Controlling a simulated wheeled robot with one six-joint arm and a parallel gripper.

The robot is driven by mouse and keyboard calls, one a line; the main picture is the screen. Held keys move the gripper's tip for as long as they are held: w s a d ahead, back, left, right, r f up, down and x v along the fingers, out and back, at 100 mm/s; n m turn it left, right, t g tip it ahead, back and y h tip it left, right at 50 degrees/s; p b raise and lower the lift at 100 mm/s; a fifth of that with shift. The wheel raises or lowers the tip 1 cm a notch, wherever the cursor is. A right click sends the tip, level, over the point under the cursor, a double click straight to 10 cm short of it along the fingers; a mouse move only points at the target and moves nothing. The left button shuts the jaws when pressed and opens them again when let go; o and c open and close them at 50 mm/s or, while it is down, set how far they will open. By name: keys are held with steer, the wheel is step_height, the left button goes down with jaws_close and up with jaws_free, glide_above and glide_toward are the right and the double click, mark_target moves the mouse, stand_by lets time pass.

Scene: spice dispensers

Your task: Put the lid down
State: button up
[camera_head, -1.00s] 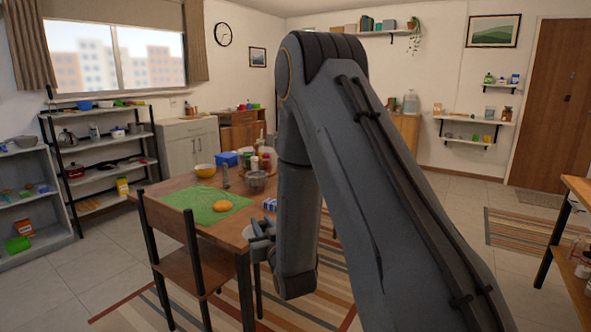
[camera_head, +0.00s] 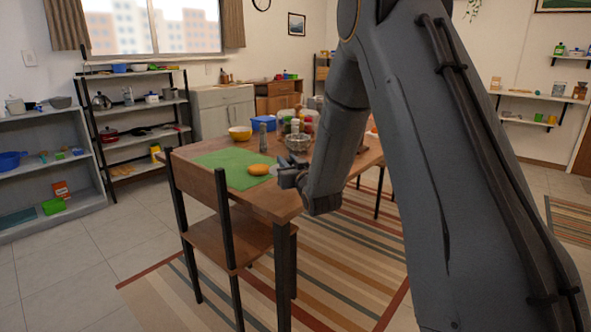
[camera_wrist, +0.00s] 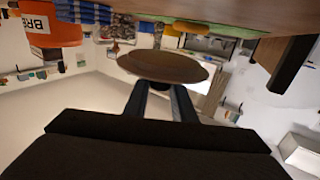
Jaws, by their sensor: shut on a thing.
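In the wrist view, a round brown lid (camera_wrist: 163,67) is seen nearly edge-on at the tips of my gripper (camera_wrist: 160,88). The two fingers are shut on its near side. In the head view, my gripper (camera_head: 289,176) is at the table's near right part, just right of the green mat. The lid cannot be made out clearly there.
In the wrist view, an orange labelled container (camera_wrist: 48,24) is upper left.

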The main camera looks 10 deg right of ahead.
steer(key=shift+f, duration=2.65)
steer(key=shift+f+b, duration=0.1)
steer(key=shift+b, duration=0.2)
steer(key=o, duration=1.1)
steer(key=shift+c, duration=0.2)
steer(key=shift+s, duration=0.35)
steer(key=s+d, duration=0.1)
steer(key=s, duration=1)
steer(key=shift+s+d+p, duration=0.15)
steer(key=shift+s+p, duration=0.05)
steer(key=shift+p, duration=0.15)
